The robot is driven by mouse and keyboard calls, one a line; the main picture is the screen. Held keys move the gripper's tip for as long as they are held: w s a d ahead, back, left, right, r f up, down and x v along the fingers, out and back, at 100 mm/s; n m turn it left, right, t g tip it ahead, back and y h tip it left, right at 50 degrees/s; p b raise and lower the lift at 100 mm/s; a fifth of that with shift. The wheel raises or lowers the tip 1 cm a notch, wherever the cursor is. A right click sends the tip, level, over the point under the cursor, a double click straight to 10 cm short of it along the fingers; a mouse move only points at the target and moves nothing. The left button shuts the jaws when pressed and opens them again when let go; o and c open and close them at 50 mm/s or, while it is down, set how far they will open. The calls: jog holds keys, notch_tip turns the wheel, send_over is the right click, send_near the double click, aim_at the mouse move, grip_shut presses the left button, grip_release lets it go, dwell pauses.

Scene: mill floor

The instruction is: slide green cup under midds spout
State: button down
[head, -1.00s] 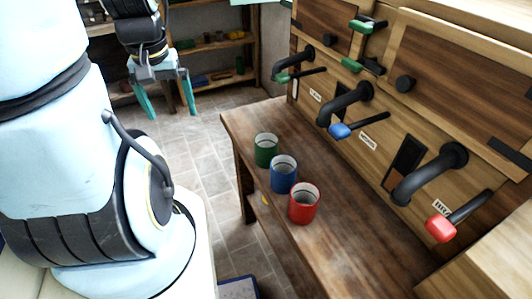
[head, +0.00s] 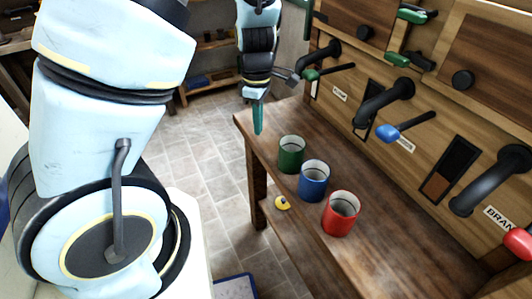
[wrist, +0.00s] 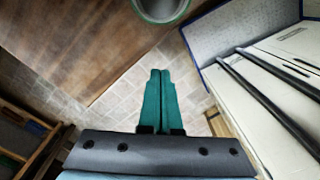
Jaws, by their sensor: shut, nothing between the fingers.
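The green cup (head: 291,155) stands upright on the wooden bench, at the far end of a row with the blue cup (head: 313,182) and red cup (head: 341,214). A green-rimmed cup (wrist: 160,10) also shows at the top of the wrist view, ahead of my fingertips. My gripper (head: 258,118) is shut and empty, pointing down near the bench's far left corner, apart from the green cup. The middle spout (head: 384,101), with a blue-handled lever (head: 390,133), is on the panel right of the cups; its label is too small to read surely.
The far spout (head: 324,53) has a green handle. The near spout (head: 490,182), labelled BRAN, has a red handle (head: 518,243). The bench top (head: 375,205) is clear between cups and panel. A yellow object (head: 282,203) lies on a lower ledge.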

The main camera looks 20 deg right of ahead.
aim_at(274, 163)
notch_tip(274, 163, down, 10)
jog(key=shift+d+r+b, duration=0.15)
jog(key=shift+b, duration=0.3)
jog(key=shift+s+d+p, duration=0.4)
jog(key=shift+d, duration=0.25)
jog(key=shift+s+d+p, duration=0.35)
jog(key=shift+d+p, duration=0.05)
jog(key=shift+d, duration=0.2)
jog(key=shift+s+d+f, duration=0.25)
jog(key=shift+s+d, duration=0.1)
jog(key=shift+d, duration=0.1)
